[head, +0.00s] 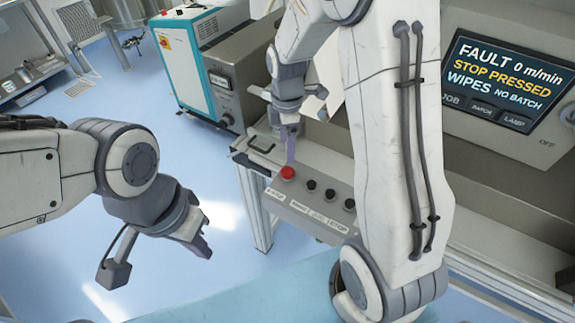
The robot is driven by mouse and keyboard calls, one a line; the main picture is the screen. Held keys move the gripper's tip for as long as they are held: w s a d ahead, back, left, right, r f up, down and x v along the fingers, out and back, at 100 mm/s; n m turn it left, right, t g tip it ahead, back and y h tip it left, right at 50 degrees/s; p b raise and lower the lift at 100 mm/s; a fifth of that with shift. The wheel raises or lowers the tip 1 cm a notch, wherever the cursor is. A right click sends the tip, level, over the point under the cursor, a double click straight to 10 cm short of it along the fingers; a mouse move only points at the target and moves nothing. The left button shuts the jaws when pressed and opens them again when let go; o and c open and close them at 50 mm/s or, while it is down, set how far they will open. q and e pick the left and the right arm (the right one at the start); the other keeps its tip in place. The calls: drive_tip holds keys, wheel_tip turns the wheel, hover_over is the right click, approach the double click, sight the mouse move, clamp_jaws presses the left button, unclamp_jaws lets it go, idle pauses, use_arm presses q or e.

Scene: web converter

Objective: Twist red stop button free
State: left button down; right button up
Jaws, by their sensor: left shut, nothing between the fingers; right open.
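The red stop button (287,173) is a round red cap at the left end of a grey sloped control panel (318,208). My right gripper (290,158) points down at it from just behind and above. Its fingers are open, seen nearly edge-on, with the tips close to the cap's far side. I cannot tell whether they touch it or straddle it. My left gripper (203,248) is shut and empty, held over the blue floor to the left of the panel, well apart from the button.
Several black knobs (311,185) sit right of the button. A screen (508,80) reads FAULT, 0 m/min, STOP PRESSED, WIPES NO BATCH. A teal-and-white cabinet (183,70) stands behind. My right arm hides part of the machine.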

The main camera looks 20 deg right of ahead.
sight(288, 171)
wheel_tip(288, 171, down, 10)
drive_tip(key=shift+f+p, duration=0.15)
drive_tip(key=shift+p, duration=0.65)
